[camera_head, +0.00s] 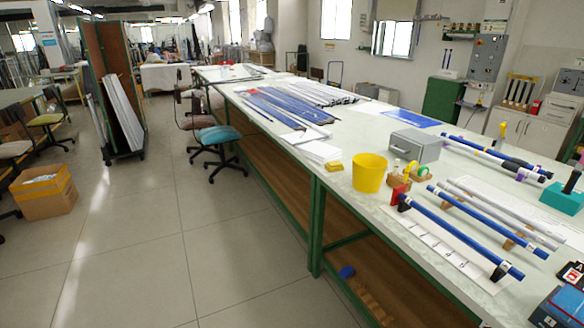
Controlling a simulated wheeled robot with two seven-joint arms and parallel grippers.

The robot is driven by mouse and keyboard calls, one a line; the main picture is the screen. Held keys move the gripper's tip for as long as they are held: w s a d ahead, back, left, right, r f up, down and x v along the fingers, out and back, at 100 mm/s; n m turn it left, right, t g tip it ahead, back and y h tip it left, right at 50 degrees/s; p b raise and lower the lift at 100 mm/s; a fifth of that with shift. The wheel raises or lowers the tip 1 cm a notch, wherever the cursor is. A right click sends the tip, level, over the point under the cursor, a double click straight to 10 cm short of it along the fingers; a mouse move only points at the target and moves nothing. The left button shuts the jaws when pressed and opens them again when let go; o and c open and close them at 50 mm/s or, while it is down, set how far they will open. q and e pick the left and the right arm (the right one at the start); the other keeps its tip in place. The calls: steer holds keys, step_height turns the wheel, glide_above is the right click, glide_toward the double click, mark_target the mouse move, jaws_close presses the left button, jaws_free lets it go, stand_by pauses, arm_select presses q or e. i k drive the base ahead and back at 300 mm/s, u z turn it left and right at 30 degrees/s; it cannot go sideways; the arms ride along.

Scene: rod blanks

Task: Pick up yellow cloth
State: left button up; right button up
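A small, flat yellow piece that looks like the yellow cloth (333,166) lies on the long workbench (364,140), near its front edge. It is just left of a yellow bucket (369,174) and beside the corner of a stack of white paper (318,151). Nothing covers it. Neither of my grippers is in view.
Right of the bucket are a grey metal box (414,146), blue rods (460,235) on supports and a teal block (563,197). Bundles of blue rods (285,106) lie farther back. A teal-seated chair (216,135) stands by the bench. Open floor (200,240) lies left.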

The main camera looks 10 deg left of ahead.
mark_target(336, 166)
steer(key=u, duration=0.3)
steer(key=i, duration=1.05)
steer(key=u, duration=0.45)
steer(key=i, duration=1.35)
steer(key=z, duration=0.15)
